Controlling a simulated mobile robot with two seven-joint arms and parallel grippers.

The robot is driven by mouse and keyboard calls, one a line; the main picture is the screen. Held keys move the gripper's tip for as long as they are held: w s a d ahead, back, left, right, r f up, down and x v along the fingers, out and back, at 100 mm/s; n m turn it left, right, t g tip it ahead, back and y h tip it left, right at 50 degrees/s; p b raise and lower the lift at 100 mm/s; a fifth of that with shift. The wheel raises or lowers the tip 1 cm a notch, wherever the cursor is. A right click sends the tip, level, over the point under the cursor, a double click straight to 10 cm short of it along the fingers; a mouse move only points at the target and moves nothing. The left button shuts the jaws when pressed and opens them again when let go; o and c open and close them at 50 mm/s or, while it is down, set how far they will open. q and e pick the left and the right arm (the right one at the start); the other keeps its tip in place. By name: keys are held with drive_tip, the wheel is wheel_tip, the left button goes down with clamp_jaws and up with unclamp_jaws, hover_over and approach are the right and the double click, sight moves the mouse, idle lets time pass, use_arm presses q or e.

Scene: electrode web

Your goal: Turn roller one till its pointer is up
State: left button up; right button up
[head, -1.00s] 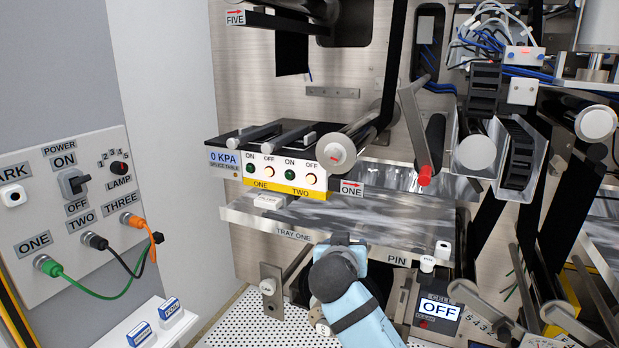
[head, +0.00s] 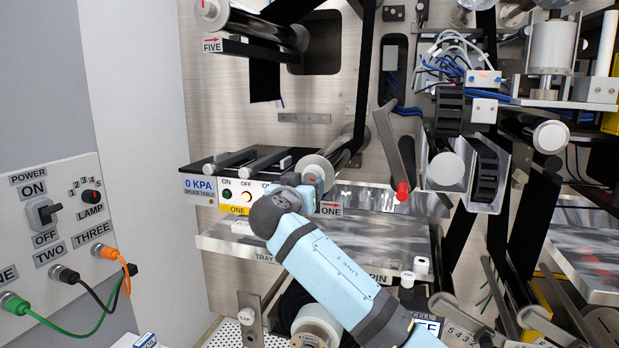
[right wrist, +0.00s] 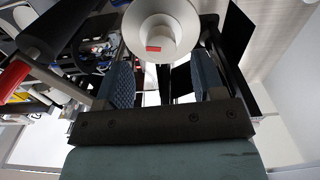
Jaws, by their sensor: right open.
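Roller one (head: 318,168) is a grey cylinder sticking out of the metal wall, above the ONE label (head: 330,209). My right arm comes up from the lower right, and my right gripper (head: 305,192) is at the roller's front end, partly covering it. In the right wrist view the roller's round pale end (right wrist: 163,22) shows a short red mark below its hub. The right gripper (right wrist: 160,68) is open, its two fingers apart and the roller end just beyond and between their tips. I cannot tell whether they touch it. My left gripper is out of view.
The splice table (head: 196,185) lies left of the roller. Tray one (head: 380,228) runs below. A lever with a red handle (head: 402,191) hangs to the right. A panel with switches and cables (head: 60,240) stands at the left.

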drive_tip(key=x, duration=0.5)
drive_tip(key=shift+p, duration=0.35)
drive_tip(key=c, duration=0.9)
